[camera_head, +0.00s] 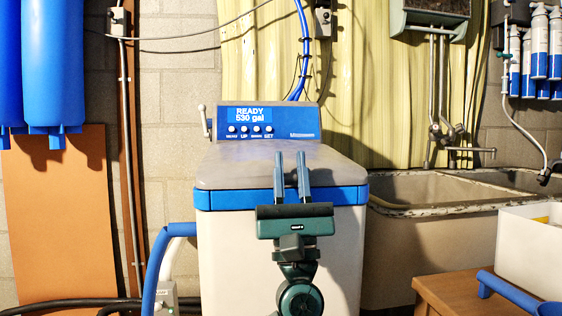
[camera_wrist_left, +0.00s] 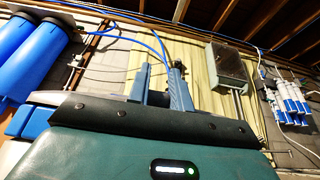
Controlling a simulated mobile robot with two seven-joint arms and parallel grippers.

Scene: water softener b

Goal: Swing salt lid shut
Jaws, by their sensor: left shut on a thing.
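The water softener (camera_head: 222,240) is a pale cabinet with a blue band and a blue control panel reading "READY 530 gal". Its grey salt lid (camera_head: 235,170) lies flat, or nearly so, on top above the blue band. My left gripper (camera_head: 291,160) is at the front middle of the lid, its two blue-grey fingers pointing up and away across it. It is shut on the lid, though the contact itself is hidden. In the left wrist view the fingers (camera_wrist_left: 160,75) stand a little apart, and the dark green gripper body hides most of the softener. My right gripper is not in view.
A utility sink (camera_head: 430,230) stands close to the right of the softener. A wooden table (camera_head: 450,292) with a white box (camera_head: 530,250) and a blue-handled item (camera_head: 510,290) is at the lower right. Blue filter housings (camera_head: 52,65) hang upper left. A blue pipe (camera_head: 155,265) runs down the softener's left.

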